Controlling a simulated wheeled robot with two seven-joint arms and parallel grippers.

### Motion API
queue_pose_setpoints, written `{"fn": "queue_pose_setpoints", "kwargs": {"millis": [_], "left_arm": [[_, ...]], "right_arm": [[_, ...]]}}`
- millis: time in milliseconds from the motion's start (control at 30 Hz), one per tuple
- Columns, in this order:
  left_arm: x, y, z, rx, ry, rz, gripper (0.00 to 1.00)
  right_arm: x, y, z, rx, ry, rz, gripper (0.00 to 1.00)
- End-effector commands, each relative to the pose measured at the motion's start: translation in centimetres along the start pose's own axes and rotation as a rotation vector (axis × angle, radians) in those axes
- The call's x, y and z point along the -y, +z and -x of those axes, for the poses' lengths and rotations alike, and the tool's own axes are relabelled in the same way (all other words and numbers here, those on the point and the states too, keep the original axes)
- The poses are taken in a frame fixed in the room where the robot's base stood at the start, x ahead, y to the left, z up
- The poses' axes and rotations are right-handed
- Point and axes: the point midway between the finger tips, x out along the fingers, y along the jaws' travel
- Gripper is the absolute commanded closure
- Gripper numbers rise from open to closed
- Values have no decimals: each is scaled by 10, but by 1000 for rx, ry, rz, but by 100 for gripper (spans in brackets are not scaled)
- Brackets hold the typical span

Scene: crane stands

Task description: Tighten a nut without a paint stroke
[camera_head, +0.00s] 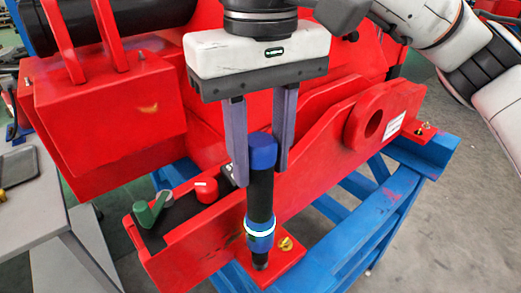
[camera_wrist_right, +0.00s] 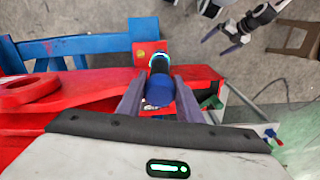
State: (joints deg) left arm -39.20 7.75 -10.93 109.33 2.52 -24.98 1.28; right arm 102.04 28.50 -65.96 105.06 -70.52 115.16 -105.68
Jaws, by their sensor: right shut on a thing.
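My right gripper (camera_head: 258,178) is shut on a black and blue power tool (camera_head: 261,200) with a lit white ring, held upright. Its dark lower tip is over the red foot plate (camera_head: 288,262); I cannot tell whether it sits on a nut. A brass-coloured nut (camera_head: 286,244) is beside the tip, and it also shows in the right wrist view (camera_wrist_right: 140,54). Another brass-coloured nut (camera_head: 425,127) is on the red plate at the right. Paint strokes on the nuts are too small to tell. My left gripper (camera_wrist_right: 222,40) is open and empty in the right wrist view.
The large red crane part (camera_head: 330,120) stands on a blue frame (camera_head: 345,245). A dark tray (camera_head: 178,208) holds a green item (camera_head: 150,210) and a red item (camera_head: 202,188). A grey table (camera_head: 35,195) is at the left. Grey floor is clear at the right.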

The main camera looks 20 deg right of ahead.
Motion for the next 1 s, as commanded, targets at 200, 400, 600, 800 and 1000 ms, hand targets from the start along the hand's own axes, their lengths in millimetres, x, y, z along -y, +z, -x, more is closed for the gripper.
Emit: {"fn": "queue_pose_setpoints", "kwargs": {"millis": [200,400,600,800,1000], "left_arm": [[0,0,0,0,0,0,0],[0,0,0,0,0,0,0],[0,1,-1,0,0,0,0],[0,4,-3,0,0,0,0],[0,6,-5,2,0,0,0]], "right_arm": [[0,0,2,-4,-2,-1,100],[0,0,2,-4,-2,-1,100],[0,0,-1,-4,-2,-1,100],[0,0,-5,-4,-2,-1,100],[0,0,-9,-4,-2,-1,100]]}}
